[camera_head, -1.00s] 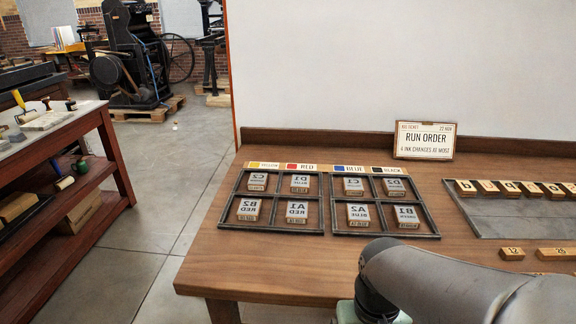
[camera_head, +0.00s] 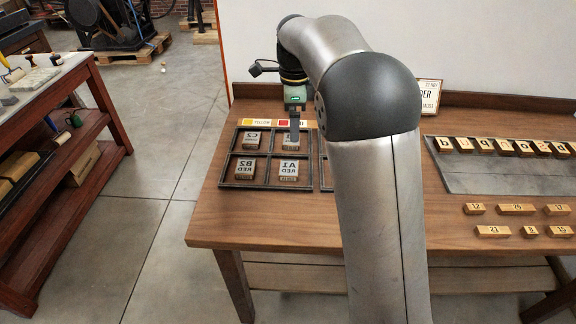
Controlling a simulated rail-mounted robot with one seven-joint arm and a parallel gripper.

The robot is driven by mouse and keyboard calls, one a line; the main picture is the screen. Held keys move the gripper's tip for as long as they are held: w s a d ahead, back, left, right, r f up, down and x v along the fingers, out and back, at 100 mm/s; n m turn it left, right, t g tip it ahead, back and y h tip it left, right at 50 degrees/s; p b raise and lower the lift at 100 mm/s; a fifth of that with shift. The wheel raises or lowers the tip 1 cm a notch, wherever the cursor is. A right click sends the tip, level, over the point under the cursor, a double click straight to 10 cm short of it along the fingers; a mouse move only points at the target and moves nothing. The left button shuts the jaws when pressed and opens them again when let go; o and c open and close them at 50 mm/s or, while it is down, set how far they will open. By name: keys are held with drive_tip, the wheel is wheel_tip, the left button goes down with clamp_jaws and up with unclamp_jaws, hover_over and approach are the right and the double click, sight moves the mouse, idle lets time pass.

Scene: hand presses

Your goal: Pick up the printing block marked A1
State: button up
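The printing block marked A1 RED (camera_head: 288,170), with mirrored lettering, lies in the front right compartment of the left divided tray (camera_head: 232,154). Block B2 (camera_head: 246,168) is to its left and block C2 (camera_head: 253,139) is at the back left. Block D1 (camera_head: 288,141) is behind A1, partly covered by my gripper (camera_head: 295,138). My gripper points down over the back right compartment, behind A1. From this angle I cannot tell whether its fingers are open or shut, or whether they touch D1.
My arm hides most of the right tray and its blocks. A grey plate (camera_head: 480,180) with a row of letter blocks and several loose number blocks (camera_head: 517,209) lie at the right. A ticket card (camera_head: 430,97) stands at the back. The table's left front is clear.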

drive_tip(key=w, duration=0.1)
drive_tip(key=m, duration=0.1)
hover_over(289, 167)
wheel_tip(289, 167, down, 12)
drive_tip(key=shift+s+f, duration=0.1)
drive_tip(key=shift+s, duration=0.05)
drive_tip(key=shift+f, duration=2.6)
drive_tip(key=c, duration=1.1)
